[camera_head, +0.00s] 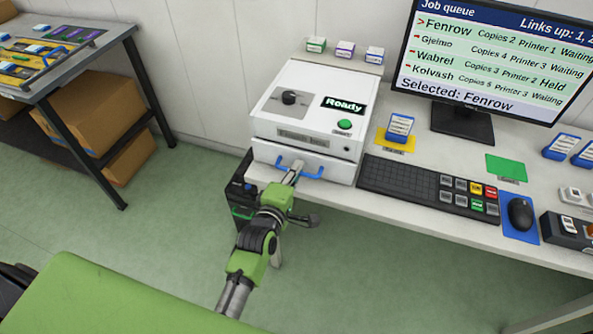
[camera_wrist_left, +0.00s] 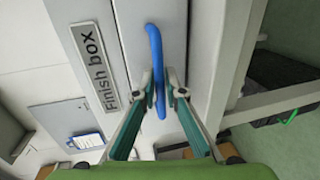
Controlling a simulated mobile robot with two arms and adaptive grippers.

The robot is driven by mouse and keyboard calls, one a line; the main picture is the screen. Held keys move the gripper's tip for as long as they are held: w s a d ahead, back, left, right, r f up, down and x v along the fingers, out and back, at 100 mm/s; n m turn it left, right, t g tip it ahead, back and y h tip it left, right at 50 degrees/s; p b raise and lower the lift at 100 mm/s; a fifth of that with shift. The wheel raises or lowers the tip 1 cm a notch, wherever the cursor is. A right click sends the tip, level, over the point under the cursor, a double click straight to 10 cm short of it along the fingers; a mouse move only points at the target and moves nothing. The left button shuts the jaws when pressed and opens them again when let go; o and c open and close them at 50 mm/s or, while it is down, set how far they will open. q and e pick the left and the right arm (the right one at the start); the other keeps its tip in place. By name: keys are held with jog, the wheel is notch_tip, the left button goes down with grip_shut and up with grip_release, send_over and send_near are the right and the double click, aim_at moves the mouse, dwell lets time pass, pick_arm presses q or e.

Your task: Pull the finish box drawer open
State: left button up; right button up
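The finish box (camera_head: 283,115) is a white machine on the desk with a black knob, a green button and a "Ready" display. Its drawer (camera_head: 335,174) is the low white front under the label plate, with only a thin seam showing and no open inside. A blue bar handle (camera_head: 316,176) spans the drawer front. My left gripper (camera_head: 296,171) is at the handle. In the left wrist view the fingers (camera_wrist_left: 161,92) are close together on both sides of the blue handle (camera_wrist_left: 155,45), seemingly closed on it. My right gripper is not in view.
A keyboard (camera_head: 405,182), a card holder on a yellow mat (camera_head: 396,143) and a monitor (camera_head: 462,122) stand to the right. Small boxes (camera_head: 345,49) sit behind the finish box. A dark bin (camera_head: 240,195) is below the desk's left end. Open floor lies left.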

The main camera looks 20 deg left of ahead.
pick_arm(q)
jog(key=shift+s, duration=0.1)
grip_shut()
jog(key=shift+s, duration=0.25)
jog(key=f+p+v, duration=0.1)
jog(key=p+v, duration=0.2)
jog(key=v, duration=0.4)
jog(key=f+p+v, duration=0.2)
jog(key=p+v, duration=0.1)
jog(key=v, duration=0.5)
jog(key=shift+s, duration=0.5)
jog(key=shift+f, duration=0.1)
jog(key=shift+o, duration=1.9)
grip_release()
jog(key=v, duration=1.2)
